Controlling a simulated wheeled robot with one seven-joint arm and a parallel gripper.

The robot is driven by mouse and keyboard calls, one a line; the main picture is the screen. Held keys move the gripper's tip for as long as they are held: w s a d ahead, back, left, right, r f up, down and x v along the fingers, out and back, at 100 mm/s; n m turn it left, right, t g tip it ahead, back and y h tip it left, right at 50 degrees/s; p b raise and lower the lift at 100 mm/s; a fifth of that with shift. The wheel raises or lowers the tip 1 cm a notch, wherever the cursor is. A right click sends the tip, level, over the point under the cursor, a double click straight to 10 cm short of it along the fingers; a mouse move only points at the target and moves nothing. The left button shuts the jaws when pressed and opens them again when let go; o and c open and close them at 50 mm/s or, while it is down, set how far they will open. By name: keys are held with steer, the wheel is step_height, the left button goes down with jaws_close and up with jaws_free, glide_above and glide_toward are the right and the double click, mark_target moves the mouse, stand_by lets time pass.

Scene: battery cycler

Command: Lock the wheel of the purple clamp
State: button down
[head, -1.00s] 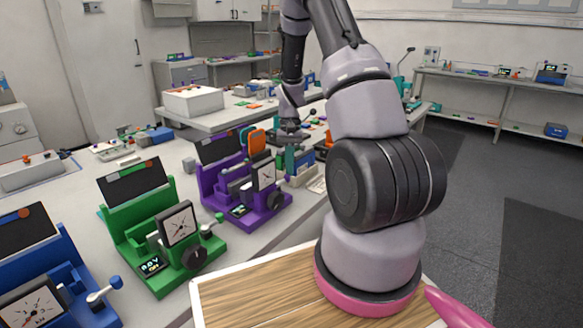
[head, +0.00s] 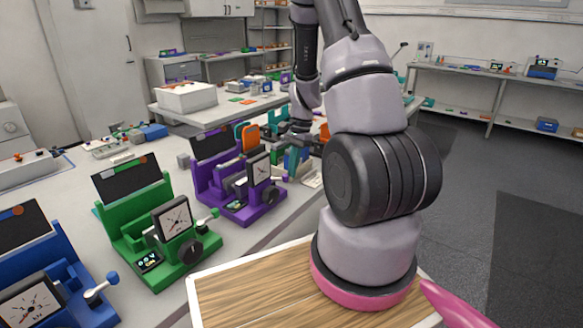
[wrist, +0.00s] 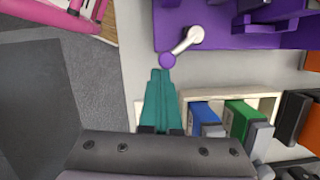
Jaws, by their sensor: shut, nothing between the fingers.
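The purple clamp (head: 237,207) stands on the bench beyond the green clamp in the head view, with a dial and a black round knob (head: 271,195) on its front. In the wrist view its purple base (wrist: 230,38) fills the top right. A crank arm with a pale hub (wrist: 195,36) and a purple ball end (wrist: 167,60) sticks out from it. My gripper (wrist: 160,74) has its teal fingers shut and empty, with the tips just short of the purple ball in the picture. Whether they touch it I cannot tell.
The green clamp (head: 130,220) and blue clamp (head: 75,300) stand nearer on the same bench. An orange part (head: 249,135) is behind the purple clamp. A tray with blue (wrist: 205,118) and green (wrist: 240,120) blocks lies right of my fingers in the wrist view. Floor shows at left.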

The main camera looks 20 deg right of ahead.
steer(key=shift+s+a+m+t, duration=0.3)
steer(key=shift+s+m, duration=0.35)
steer(key=shift+m, duration=0.45)
steer(key=shift+s+a+m+t, duration=0.25)
steer(key=shift+s+m, duration=0.35)
steer(key=shift+m, duration=0.5)
steer(key=shift+w+a, duration=0.1)
steer(key=shift+w+a+r, duration=0.15)
steer(key=shift+w+a, duration=0.35)
steer(key=shift+a, duration=0.1)
steer(key=shift+w+r, duration=0.1)
steer(key=shift+r, duration=0.15)
steer(key=d+v, duration=0.1)
steer(key=v, duration=0.8)
steer(key=shift+d, duration=0.45)
